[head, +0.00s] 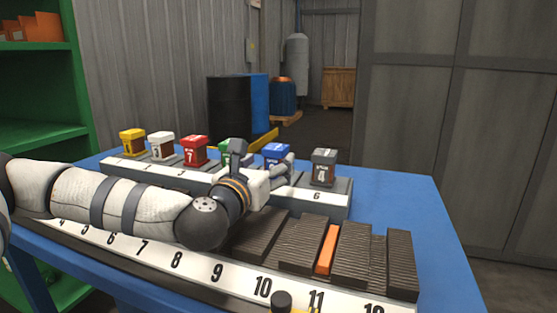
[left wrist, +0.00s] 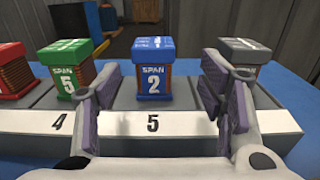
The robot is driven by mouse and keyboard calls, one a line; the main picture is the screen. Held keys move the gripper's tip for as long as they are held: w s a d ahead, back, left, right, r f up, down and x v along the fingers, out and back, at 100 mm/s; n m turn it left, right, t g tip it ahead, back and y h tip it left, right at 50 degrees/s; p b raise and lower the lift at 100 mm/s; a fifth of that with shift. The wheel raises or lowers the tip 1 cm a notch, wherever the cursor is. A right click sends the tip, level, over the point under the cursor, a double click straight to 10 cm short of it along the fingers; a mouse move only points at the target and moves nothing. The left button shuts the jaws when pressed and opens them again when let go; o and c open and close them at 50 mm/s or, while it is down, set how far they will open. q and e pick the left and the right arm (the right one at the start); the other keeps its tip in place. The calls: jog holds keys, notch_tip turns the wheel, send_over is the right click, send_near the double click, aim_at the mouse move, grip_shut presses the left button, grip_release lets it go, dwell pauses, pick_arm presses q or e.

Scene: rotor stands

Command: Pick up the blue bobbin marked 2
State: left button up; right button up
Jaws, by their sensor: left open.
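The blue bobbin marked 2 (left wrist: 153,75) stands upright in the left wrist view, behind the label 5 on the grey stand (left wrist: 190,122). In the head view the blue bobbin (head: 277,151) is partly hidden by my left gripper (head: 262,160). My left gripper is open and empty. In the left wrist view its fingers (left wrist: 160,88) are spread to either side of the bobbin, nearer the camera, and do not appear to touch it. My right gripper is not in view.
A green bobbin marked 5 (left wrist: 68,65) stands left of the blue one and a dark grey bobbin (left wrist: 245,58) stands right. Yellow (head: 132,142), white (head: 161,146) and red (head: 194,151) bobbins stand farther left. A ribbed rack (head: 260,235) lies in front on the blue table (head: 415,195).

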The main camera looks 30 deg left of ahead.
aim_at(272, 153)
pick_arm(q)
jog(key=x, duration=0.7)
jog(key=shift+a+r, duration=0.3)
jog(key=shift+a, duration=0.05)
jog(key=shift+r, duration=0.1)
jog(key=c, duration=1.5)
